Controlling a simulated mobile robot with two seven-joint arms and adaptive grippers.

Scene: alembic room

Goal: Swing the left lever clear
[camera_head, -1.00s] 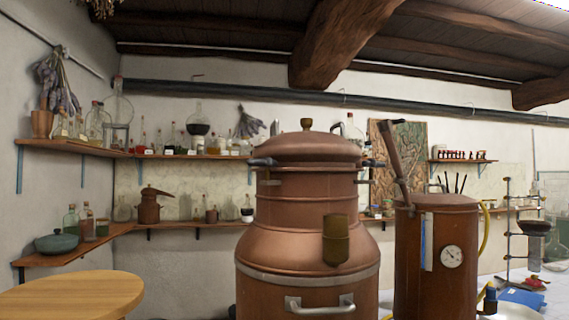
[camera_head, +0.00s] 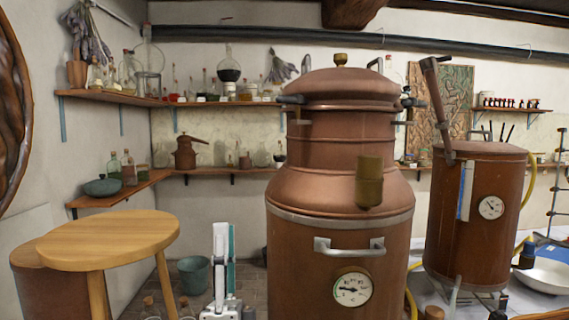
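The large copper still (camera_head: 335,235) stands in the middle, with a domed lid (camera_head: 342,88) and a brass knob on top. At the left of the lid's rim the left lever (camera_head: 291,99) sticks out sideways, with a dark handle. A similar dark-handled right lever (camera_head: 413,103) sits at the rim's right side. Both lie close against the collar. No gripper touches either lever. I cannot clearly make out my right gripper near the bottom edge, nor whether it is open.
A copper vessel (camera_head: 471,225) with a dial stands right of the still. A round wooden table (camera_head: 110,240) is at the left. Shelves of glassware (camera_head: 225,103) line the wall.

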